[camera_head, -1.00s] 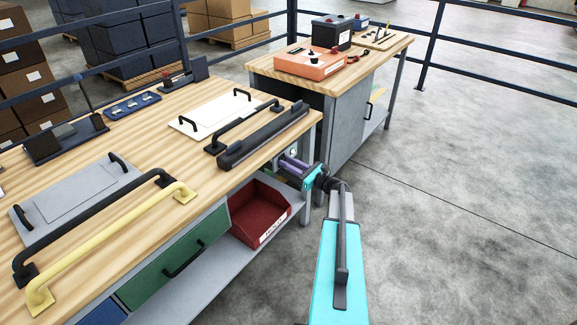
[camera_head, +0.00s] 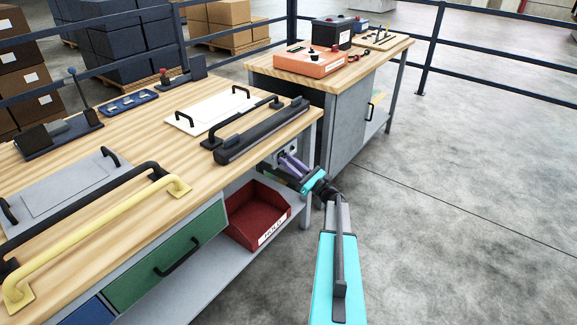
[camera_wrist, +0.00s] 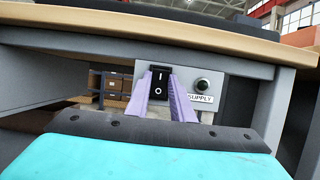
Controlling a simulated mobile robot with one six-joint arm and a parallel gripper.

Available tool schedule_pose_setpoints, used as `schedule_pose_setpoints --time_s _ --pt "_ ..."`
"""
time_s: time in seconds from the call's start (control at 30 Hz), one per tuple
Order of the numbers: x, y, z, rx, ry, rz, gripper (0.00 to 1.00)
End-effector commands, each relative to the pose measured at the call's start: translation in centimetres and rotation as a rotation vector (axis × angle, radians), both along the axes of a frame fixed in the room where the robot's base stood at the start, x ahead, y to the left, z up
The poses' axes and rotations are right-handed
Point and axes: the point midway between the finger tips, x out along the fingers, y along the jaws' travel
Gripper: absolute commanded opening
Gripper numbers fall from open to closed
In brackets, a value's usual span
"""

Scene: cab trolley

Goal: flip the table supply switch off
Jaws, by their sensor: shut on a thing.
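The supply switch (camera_wrist: 158,78) is a black rocker with white I and O marks on a grey plate under the table's front edge, in the wrist view. A SUPPLY label (camera_wrist: 201,98) sits to its right, below a round dark green lamp or button (camera_wrist: 203,84). My gripper (camera_wrist: 160,96) has its two purple fingers on either side of the rocker, shut on it. In the head view my gripper (camera_head: 290,165) reaches under the table's right corner; the switch itself is hard to make out there. Which way the rocker is tipped I cannot tell.
The wooden tabletop (camera_head: 150,130) overhangs just above my gripper. A red bin (camera_head: 258,215) stands on the shelf below, beside a green drawer (camera_head: 168,257). A second bench (camera_head: 345,120) stands behind. The floor to the right is clear.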

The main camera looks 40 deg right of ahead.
Motion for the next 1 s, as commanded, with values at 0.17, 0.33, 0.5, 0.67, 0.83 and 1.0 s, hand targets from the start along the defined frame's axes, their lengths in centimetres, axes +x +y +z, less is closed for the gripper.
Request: schedule_pose_setpoints --time_s 0.17,0.33,0.5,0.67,0.83,1.0 --pt "0.08 0.05 -0.42 0.01 -0.049 0.001 0.0" --pt "0.04 0.04 -0.23 0.013 -0.064 0.0 0.0" --pt "0.02 0.04 -0.19 0.012 -0.064 0.0 0.0" --pt "0.02 0.03 -0.2 0.012 -0.063 0.0 0.38" --pt "0.01 0.02 -0.21 0.013 -0.063 0.0 0.4" --pt "-0.04 0.0 -0.23 0.013 -0.063 0.0 0.4"
